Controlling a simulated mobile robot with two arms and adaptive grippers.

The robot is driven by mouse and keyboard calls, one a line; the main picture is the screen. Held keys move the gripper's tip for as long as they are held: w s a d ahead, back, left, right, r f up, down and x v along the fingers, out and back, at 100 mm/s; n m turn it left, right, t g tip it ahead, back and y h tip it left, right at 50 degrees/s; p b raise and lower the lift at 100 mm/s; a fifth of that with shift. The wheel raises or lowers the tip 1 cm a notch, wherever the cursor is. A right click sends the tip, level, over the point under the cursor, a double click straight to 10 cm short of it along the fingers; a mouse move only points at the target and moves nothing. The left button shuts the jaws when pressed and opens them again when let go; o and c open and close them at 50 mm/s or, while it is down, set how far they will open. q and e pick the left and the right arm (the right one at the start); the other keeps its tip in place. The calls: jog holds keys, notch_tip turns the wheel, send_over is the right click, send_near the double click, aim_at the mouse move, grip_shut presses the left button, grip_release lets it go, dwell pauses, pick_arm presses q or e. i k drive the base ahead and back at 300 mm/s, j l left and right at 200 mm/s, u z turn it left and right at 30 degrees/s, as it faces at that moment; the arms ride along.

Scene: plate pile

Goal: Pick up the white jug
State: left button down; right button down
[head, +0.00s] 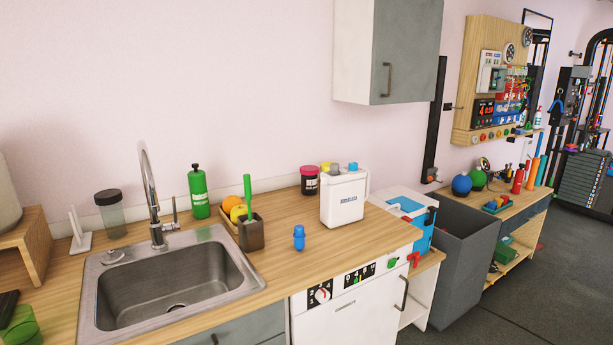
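A white, boxy jug (342,205) stands upright on the wooden counter (290,270), right of the sink and near the counter's right end. It has dark lettering low on its front and a handle on its right side. Small grey and blue pieces show at its top; I cannot tell whether they are caps or things inside. Neither of my grippers is in the head view.
A small blue bottle (299,238) stands in front of the jug. The steel sink (170,280) has a tall faucet (150,190). A grey cabinet (390,50) hangs above.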

aim_at(343, 197)
jog(key=i+l+u, duration=0.55)
jog(key=l+u, duration=0.25)
jog(key=j, duration=0.1)
